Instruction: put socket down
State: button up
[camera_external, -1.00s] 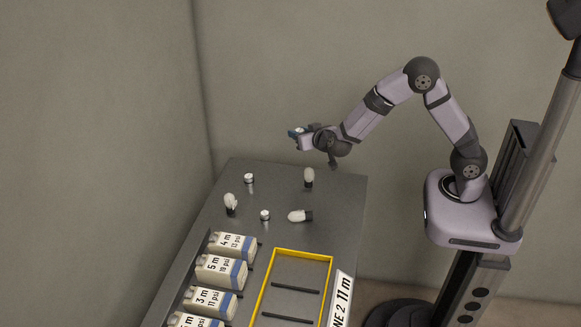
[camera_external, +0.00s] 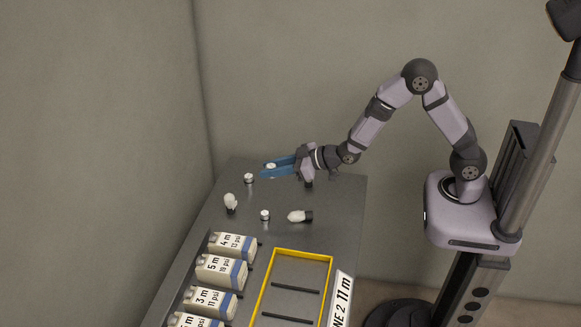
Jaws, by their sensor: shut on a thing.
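My gripper (camera_external: 268,170) has blue fingers and is at the back of the grey table, pointing left. It is shut on a small white-topped socket (camera_external: 271,167) held between the fingertips. In this view I cannot tell how far the held socket is above the table top. A similar small metal socket (camera_external: 249,178) with a white top stands on the table just left of and below the fingertips. Another one (camera_external: 265,215) stands nearer the table's middle.
White bulb-like pieces with dark bases are on the table: one upright at left (camera_external: 230,203), one lying (camera_external: 299,216), one mostly hidden beneath my gripper. A yellow-rimmed tray (camera_external: 262,290) with dark bars is at front.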

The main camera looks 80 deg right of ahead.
aim_at(273, 201)
jog(key=shift+f+p, duration=0.6)
jog(key=shift+f, duration=4.55)
jog(key=shift+f, duration=0.2)
jog(key=o, duration=1.2)
jog(key=shift+s, duration=0.1)
jog(key=shift+c, duration=0.2)
jog(key=shift+r, duration=0.1)
jog(key=shift+r, duration=0.2)
jog(key=shift+s, duration=0.25)
jog(key=b+v, duration=0.2)
jog(key=v, duration=0.9)
jog(key=shift+s+r, duration=0.15)
jog(key=shift+s, duration=0.05)
